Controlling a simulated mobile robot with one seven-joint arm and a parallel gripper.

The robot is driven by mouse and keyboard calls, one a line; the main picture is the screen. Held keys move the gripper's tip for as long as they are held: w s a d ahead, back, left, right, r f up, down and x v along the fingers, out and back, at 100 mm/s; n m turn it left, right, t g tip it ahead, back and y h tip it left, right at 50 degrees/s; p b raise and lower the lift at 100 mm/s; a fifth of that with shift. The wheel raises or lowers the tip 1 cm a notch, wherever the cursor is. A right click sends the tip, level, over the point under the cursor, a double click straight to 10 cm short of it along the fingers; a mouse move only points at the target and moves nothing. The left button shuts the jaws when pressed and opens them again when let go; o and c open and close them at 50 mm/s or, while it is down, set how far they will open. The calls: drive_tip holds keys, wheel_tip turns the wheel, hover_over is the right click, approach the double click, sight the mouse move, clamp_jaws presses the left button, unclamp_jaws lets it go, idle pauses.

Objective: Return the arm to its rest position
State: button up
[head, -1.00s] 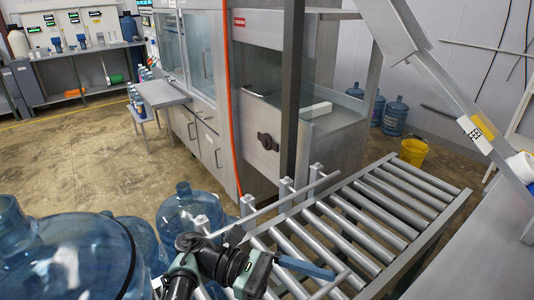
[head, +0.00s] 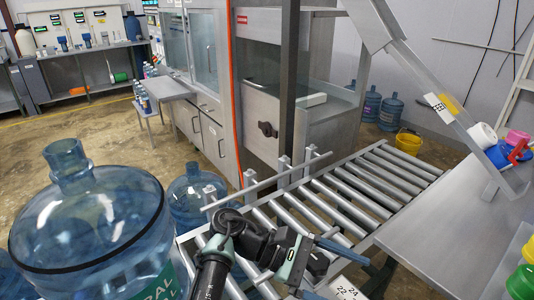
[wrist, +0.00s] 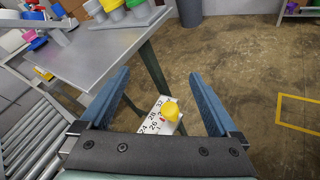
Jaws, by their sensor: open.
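My gripper shows in the wrist view (wrist: 158,92) with its two blue fingers wide apart and nothing between them. In the head view my gripper (head: 338,253) is at the lower middle, over the near end of the roller conveyor (head: 372,198). My dark arm reaches up to it from the bottom edge. Beyond the fingers, the wrist view shows a white numbered board (wrist: 152,118) with a yellow round item (wrist: 170,111) on it, lower down and apart from the fingers.
A large blue water jug (head: 95,220) stands close at the left, with another jug (head: 190,195) behind it. A steel table (head: 440,215) with coloured caps is at the right. A steel machine (head: 290,100) and a yellow bucket (head: 408,142) stand farther back. Open floor shows at the left.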

drive_tip(key=w+d+r+m+t+y, duration=0.2)
drive_tip(key=w+d+r+m+t, duration=0.45)
drive_tip(key=r+t, duration=0.2)
drive_tip(key=w+a+r+m+t+y, duration=0.1)
drive_tip(key=w+a+r+t, duration=0.15)
drive_tip(key=r+t, duration=0.4)
drive_tip(key=w+a+r+m+t+y, duration=0.1)
drive_tip(key=a+r+m+t, duration=0.15)
drive_tip(key=r, duration=0.65)
drive_tip(key=s+a+r+t+y, duration=0.5)
drive_tip(key=s+a+r+t, duration=0.2)
drive_tip(key=s+r, duration=0.2)
drive_tip(key=s+a+r+t+y, duration=0.5)
drive_tip(key=s+a+r+t, duration=0.2)
drive_tip(key=r, duration=0.5)
drive_tip(key=shift+s+a+r, duration=0.15)
drive_tip(key=shift+s+a, duration=0.5)
drive_tip(key=shift+s, duration=0.4)
